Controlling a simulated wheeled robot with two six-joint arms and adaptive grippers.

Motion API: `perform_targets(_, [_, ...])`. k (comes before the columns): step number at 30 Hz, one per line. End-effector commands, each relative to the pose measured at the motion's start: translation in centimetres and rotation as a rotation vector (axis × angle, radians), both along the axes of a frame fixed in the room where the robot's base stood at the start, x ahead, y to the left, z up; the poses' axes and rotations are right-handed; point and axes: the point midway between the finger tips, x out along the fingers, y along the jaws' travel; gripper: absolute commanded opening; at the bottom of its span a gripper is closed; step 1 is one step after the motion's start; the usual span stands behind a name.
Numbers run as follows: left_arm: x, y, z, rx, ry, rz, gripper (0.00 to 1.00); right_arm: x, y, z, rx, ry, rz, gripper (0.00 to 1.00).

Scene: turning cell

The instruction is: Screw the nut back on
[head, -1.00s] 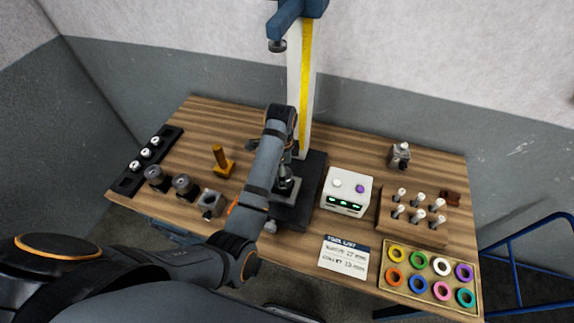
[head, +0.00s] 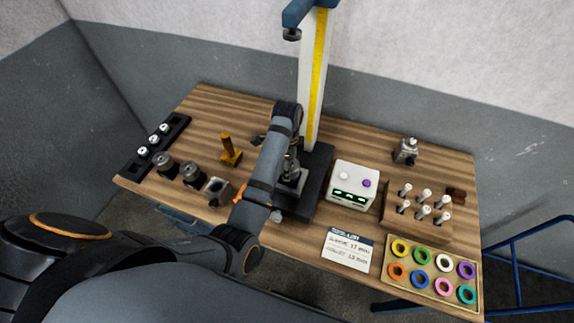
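My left arm reaches in from the left, and its forearm stands over the front of the tool stand. The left gripper (head: 290,166) is mostly hidden behind that forearm, at the fixture on the dark base (head: 316,178). I cannot tell whether its fingers are open or shut, or whether they touch anything. I cannot make out the nut for certain. Two dark round holders (head: 164,162) (head: 192,174) and a grey block with a hole (head: 217,191) stand left of the arm. My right gripper is not in view.
A tall white column (head: 315,85) with a yellow strip rises behind the arm. An amber post (head: 229,148) stands to the left. To the right are a white box (head: 354,182), a rack of pegs (head: 395,218), a tool list card (head: 347,250) and a tray of coloured rings (head: 435,295).

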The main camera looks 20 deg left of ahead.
Motion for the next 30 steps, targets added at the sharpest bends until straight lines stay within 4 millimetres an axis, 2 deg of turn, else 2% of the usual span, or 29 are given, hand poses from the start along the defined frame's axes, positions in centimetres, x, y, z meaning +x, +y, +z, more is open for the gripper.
perform_targets(2, [0.02, 0.04, 0.02, 0.001, -0.001, -0.077, 0.21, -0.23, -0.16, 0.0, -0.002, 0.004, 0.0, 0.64])
perform_targets(9, [-0.04, 0.02, -0.02, 0.0, 0.002, -0.568, 0.21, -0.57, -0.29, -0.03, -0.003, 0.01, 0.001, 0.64])
perform_targets(12, [-0.09, 0.03, -0.05, 0.0, 0.004, -0.718, 0.21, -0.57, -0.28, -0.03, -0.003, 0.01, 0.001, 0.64])
perform_targets(15, [-0.15, 0.02, -0.09, -0.002, 0.006, -0.785, 0.21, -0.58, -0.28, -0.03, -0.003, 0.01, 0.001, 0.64])
perform_targets(24, [-0.31, 0.03, -0.22, -0.004, 0.011, -0.817, 0.21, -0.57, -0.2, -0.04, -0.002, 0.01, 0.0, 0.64])
perform_targets(26, [-0.33, 0.02, -0.24, -0.005, 0.012, -0.895, 0.21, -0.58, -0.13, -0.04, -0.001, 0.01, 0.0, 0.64])
perform_targets(30, [-0.37, 0.05, -0.3, -0.006, 0.013, -1.184, 0.21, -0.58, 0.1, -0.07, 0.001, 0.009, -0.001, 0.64])
